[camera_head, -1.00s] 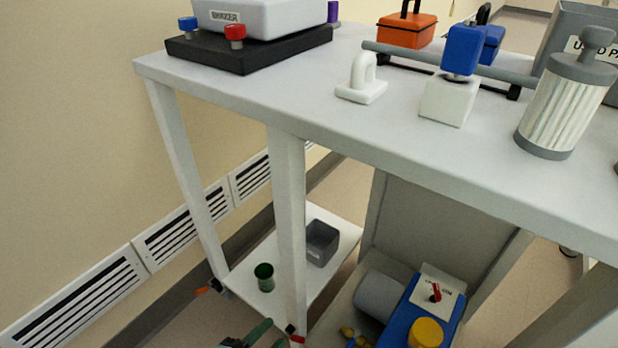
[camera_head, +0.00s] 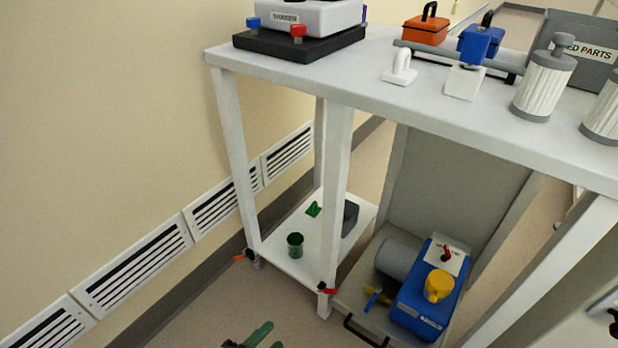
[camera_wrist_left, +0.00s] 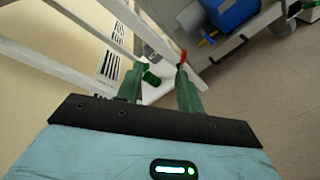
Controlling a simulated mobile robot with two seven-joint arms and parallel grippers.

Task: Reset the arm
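My left gripper (camera_head: 255,338) shows at the bottom edge of the head view, low over the floor in front of the white table. In the left wrist view its two green fingers (camera_wrist_left: 160,88) stand apart with nothing held between them. A green cup (camera_wrist_left: 151,77) on the low shelf shows beyond the fingers, apart from them. The rest of the left arm is out of the head view. My right gripper is in neither view.
The white table (camera_head: 420,105) holds a shaker (camera_head: 300,30) and filter cartridges (camera_head: 545,85). Its low shelf (camera_head: 275,255) holds a green cup (camera_head: 295,245). A blue pump (camera_head: 430,300) sits on a grey base. Floor (camera_head: 200,320) is clear at left.

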